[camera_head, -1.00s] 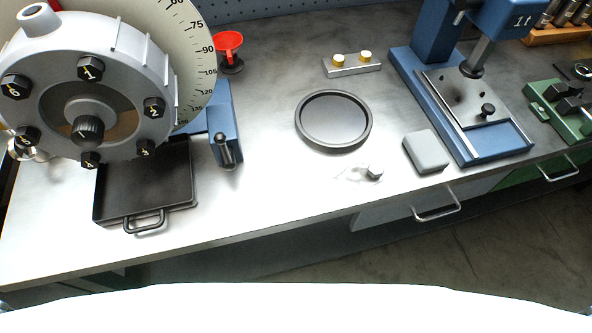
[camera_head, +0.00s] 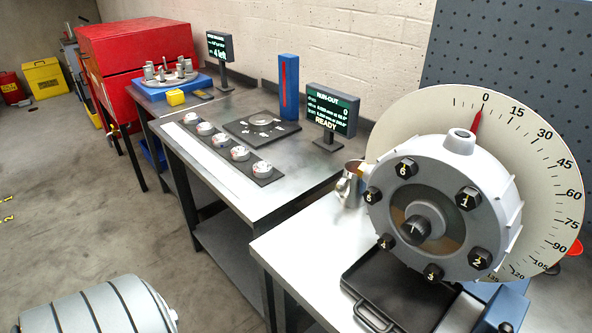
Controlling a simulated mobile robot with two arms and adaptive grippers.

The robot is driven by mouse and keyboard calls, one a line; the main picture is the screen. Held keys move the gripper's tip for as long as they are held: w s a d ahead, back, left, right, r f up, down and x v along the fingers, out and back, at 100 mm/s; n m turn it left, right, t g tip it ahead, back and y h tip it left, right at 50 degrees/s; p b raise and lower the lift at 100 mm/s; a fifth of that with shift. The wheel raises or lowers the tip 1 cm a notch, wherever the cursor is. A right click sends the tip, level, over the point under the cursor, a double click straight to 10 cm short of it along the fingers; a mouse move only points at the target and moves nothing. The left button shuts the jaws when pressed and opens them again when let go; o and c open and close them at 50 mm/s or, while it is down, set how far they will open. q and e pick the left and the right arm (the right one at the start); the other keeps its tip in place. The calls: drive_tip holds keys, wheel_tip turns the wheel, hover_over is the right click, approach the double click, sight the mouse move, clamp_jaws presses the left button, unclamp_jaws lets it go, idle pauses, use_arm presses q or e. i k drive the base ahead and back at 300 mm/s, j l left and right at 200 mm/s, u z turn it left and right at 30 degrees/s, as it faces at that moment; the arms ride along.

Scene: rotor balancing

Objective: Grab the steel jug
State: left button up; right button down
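The steel jug (camera_head: 350,185) is a small shiny metal vessel. It stands upright on the bench top just left of the large grey rotor (camera_head: 445,205). The rotor hides part of its right side. Neither of my grippers is in view, so I cannot tell their state or their distance from the jug.
The rotor, with numbered bolts and a degree dial (camera_head: 560,195), stands close right of the jug. A black tray (camera_head: 395,295) lies below it. A second table (camera_head: 285,190) at left carries a run-out display (camera_head: 332,110), a blue post (camera_head: 289,85) and a row of discs.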

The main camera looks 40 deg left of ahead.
sight(350, 189)
drive_tip(key=k+j+u, duration=0.1)
drive_tip(key=u, duration=0.75)
drive_tip(key=j, duration=0.45)
